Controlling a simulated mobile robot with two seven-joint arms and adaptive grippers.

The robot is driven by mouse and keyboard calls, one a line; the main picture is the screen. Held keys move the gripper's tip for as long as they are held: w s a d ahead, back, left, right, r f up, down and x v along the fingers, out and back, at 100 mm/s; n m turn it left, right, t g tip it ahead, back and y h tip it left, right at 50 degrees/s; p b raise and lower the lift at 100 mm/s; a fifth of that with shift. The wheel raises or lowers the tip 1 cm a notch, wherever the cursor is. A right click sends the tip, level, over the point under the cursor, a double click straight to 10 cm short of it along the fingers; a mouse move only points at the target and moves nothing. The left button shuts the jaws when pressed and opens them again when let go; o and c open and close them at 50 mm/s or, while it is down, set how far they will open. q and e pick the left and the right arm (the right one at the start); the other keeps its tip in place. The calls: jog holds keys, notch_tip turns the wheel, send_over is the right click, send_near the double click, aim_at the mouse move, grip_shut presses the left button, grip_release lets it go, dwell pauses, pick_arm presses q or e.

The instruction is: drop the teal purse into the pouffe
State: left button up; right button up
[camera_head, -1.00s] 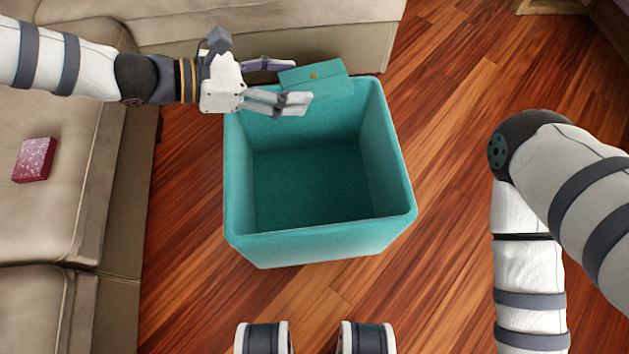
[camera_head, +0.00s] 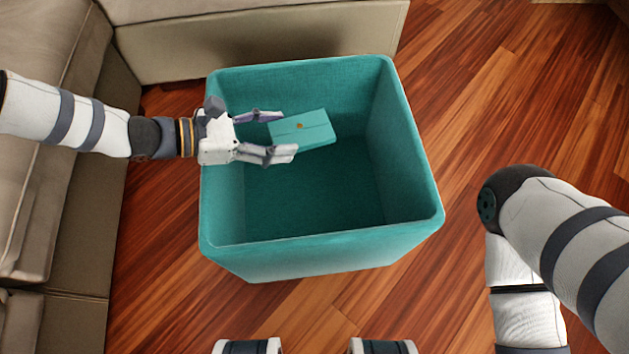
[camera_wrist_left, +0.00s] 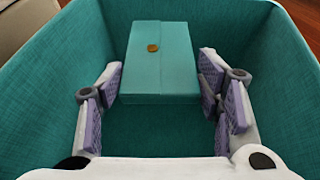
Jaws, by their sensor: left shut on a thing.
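The teal purse (camera_head: 305,128) is a flat box-like bag with a small gold clasp. My left gripper (camera_head: 288,134) is shut on it, one finger along each side. In the left wrist view the purse (camera_wrist_left: 160,60) sits between the two finger pads. The pouffe (camera_head: 222,262) is an open, hollow teal cube on the floor. The purse is over the pouffe's opening, towards its far side, and the pouffe's floor shows below it. How far it is above that floor I cannot tell exactly. My right gripper is out of view; only its arm shows at the right.
A beige sofa (camera_head: 85,225) runs along the left, and its beige section (camera_head: 250,40) stands behind the pouffe. The wooden floor (camera_head: 480,100) to the right of the pouffe is clear. The pouffe's raised walls surround the purse in the left wrist view.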

pick_arm(q)
jog(key=o, duration=1.3)
jog(key=shift+r, duration=0.1)
jog(key=v, duration=1.2)
